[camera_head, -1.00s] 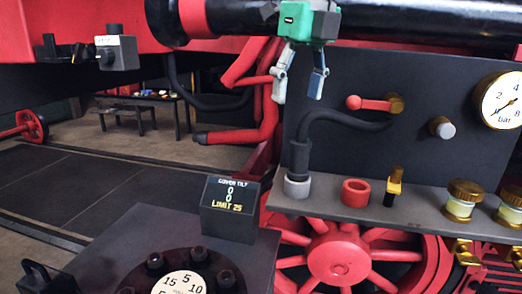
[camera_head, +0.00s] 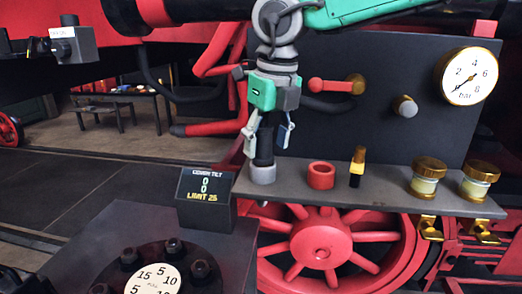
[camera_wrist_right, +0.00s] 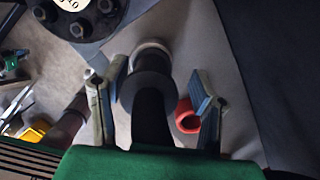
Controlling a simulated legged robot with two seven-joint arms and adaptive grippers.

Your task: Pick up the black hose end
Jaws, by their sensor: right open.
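The black hose end (camera_head: 264,152) stands upright in a light grey ring (camera_head: 263,174) on the left part of the grey shelf. My right gripper (camera_head: 267,146) points down over it, with one finger on each side. In the right wrist view the hose end (camera_wrist_right: 147,92) lies between the two spread fingers of the gripper (camera_wrist_right: 153,92), with gaps visible on both sides. The gripper is open. The grey ring shows beyond the collar in the right wrist view (camera_wrist_right: 151,47). My gripper body hides the upper hose bend. My left gripper is not in view.
A red ring (camera_head: 321,175), a black and yellow fitting (camera_head: 357,167) and two brass-capped jars (camera_head: 427,178) stand on the shelf (camera_head: 392,189) to the right. A dark panel (camera_head: 395,135) with a red lever (camera_head: 330,86) rises behind. A small display box (camera_head: 207,198) is at the front left.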

